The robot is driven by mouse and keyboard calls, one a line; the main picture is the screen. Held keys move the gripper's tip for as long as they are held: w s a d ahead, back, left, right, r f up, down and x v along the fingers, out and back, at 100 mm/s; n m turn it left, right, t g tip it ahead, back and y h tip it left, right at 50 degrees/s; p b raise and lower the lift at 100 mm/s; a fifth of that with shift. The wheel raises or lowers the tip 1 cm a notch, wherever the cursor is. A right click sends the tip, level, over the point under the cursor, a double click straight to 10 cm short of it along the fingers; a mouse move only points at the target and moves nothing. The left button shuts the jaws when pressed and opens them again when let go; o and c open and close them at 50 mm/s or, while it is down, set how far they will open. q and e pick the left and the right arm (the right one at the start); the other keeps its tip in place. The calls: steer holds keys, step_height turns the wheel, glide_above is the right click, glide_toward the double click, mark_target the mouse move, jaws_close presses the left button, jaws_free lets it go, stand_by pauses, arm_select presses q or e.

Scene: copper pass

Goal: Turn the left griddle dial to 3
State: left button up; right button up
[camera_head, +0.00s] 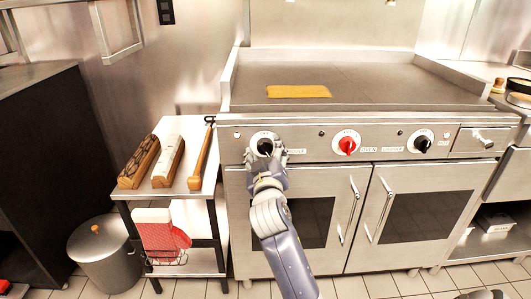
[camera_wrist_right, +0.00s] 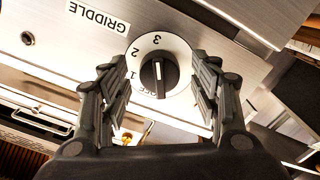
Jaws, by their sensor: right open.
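The left griddle dial (camera_head: 264,146) is at the left end of the griddle's front panel, partly covered by my right gripper (camera_head: 268,153). In the right wrist view the dial is a black knob (camera_wrist_right: 159,75) on a round white plate (camera_wrist_right: 178,52) marked OFF, 1, 2 and 3. The white line on the knob stands upright in that view, lined up with the 3. My right gripper (camera_wrist_right: 160,88) is open, with one finger on each side of the knob and visible gaps between. My left gripper is not in view.
A red dial (camera_head: 347,143) and a black dial (camera_head: 422,141) sit farther right on the panel. Oven door handles (camera_head: 348,210) stick out below. A yellow slab (camera_head: 298,91) lies on the griddle top. A side table (camera_head: 190,196) with wooden-handled tools stands at left.

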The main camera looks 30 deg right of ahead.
steer(key=v, duration=1.2)
